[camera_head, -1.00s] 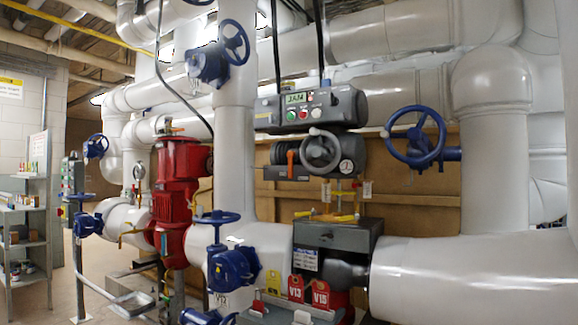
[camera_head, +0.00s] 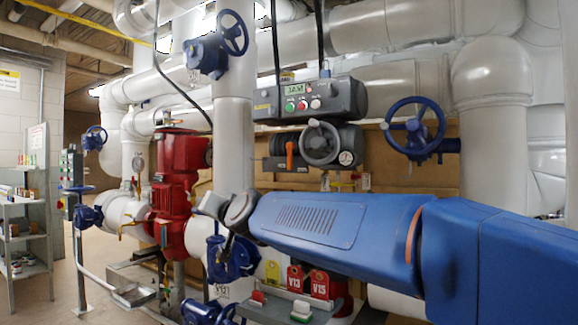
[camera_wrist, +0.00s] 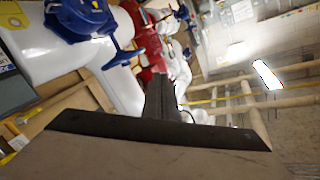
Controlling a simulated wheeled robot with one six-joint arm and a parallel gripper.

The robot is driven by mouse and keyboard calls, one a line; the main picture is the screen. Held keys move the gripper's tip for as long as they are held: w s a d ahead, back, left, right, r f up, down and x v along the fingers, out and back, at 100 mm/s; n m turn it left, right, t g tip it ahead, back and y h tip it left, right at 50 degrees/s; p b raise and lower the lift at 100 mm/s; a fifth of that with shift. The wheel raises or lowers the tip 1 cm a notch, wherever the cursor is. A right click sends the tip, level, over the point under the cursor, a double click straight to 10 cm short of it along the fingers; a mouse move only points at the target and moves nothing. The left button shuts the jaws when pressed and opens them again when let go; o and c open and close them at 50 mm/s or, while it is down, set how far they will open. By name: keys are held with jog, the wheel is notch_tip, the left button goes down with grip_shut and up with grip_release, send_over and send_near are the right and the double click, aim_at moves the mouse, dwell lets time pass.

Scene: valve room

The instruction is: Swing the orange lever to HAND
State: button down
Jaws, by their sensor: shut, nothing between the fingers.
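The small orange lever (camera_head: 290,153) hangs roughly upright on the dark actuator (camera_head: 270,160), just left of its grey handwheel (camera_head: 319,143). The lever's position lettering is too small to read. My gripper shows in the wrist view as a dark narrow pair of fingers (camera_wrist: 161,92), shut and empty. In the head view my blue arm reaches in from the right, below the actuator, and its wrist ends lower left of the lever, apart from it. I cannot make out the lever in the wrist view.
A grey control box (camera_head: 310,98) with a display and buttons sits above the lever. Blue handwheels stand at right (camera_head: 415,128) and upper left (camera_head: 233,33). A red pump (camera_head: 176,178) and white vertical pipe (camera_head: 233,140) stand left. Red V13 and V15 tags (camera_head: 308,283) stand below my arm.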

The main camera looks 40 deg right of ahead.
jog(key=w+d+r+m+t+h, duration=0.1)
jog(key=w+d+r+m+h, duration=0.45)
jog(key=d+r, duration=0.2)
jog(key=w+d+r+m+h, duration=0.4)
jog(key=d+r+m+h, duration=0.2)
jog(key=r, duration=0.3)
jog(key=m+g+h, duration=0.7)
jog(key=m+g, duration=0.9)
jog(key=m, duration=0.1)
send_near(290, 156)
jog(key=s+f, duration=0.1)
jog(key=s, duration=0.4)
jog(key=shift+a+f+g+y, duration=0.25)
jog(key=shift+f+g, duration=0.15)
jog(key=shift+f, duration=0.4)
jog(key=shift+d, duration=0.1)
jog(key=d, duration=0.9)
jog(key=shift+w+d, duration=0.45)
jog(key=shift+w+a, duration=0.4)
jog(key=shift+w, duration=0.4)
jog(key=shift+w+a, duration=0.4)
jog(key=shift+w, duration=0.45)
